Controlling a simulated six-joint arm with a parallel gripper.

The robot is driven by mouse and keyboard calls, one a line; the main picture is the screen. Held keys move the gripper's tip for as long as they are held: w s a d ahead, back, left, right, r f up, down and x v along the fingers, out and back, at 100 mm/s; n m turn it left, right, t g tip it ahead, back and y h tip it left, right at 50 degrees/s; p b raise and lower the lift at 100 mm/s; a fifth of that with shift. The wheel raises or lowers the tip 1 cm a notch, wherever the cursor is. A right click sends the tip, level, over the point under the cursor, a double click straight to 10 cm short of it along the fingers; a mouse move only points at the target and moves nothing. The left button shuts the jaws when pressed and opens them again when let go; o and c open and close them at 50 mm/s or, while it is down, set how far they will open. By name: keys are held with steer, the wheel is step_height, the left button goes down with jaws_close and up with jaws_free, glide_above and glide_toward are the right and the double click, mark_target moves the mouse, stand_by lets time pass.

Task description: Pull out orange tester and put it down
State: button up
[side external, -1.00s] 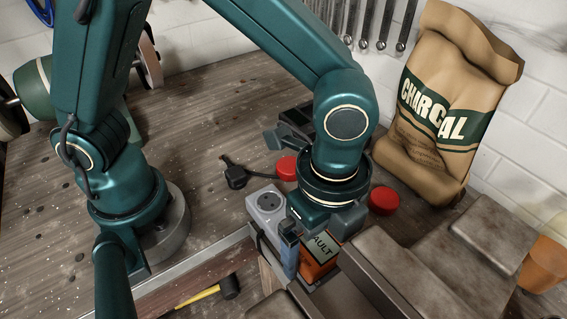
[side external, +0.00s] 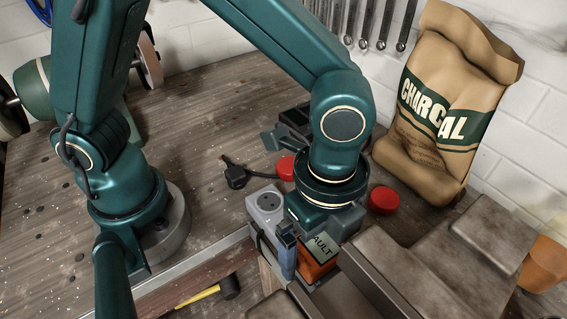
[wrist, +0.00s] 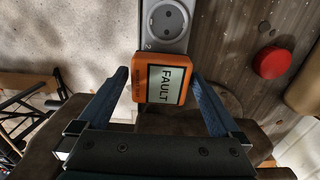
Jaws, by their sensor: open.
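The orange tester (wrist: 140,80) has a pale screen reading FAULT and sits at the end of a grey socket strip (wrist: 166,20). In the side external view the tester (side external: 317,268) is partly hidden behind my gripper, and the strip (side external: 266,206) shows one round socket. My gripper (wrist: 160,78) is open, with one blue finger on each side of the tester. How the tester joins the strip is hidden.
A black plug (side external: 236,178) and two red round caps (side external: 384,200) lie on the wooden bench (side external: 200,130). Brown metal vise blocks (side external: 400,270) stand close at the right. A charcoal bag (side external: 440,110) stands behind.

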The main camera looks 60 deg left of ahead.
mark_target(317, 246)
jaws_close()
steer(key=shift+r, duration=3.05)
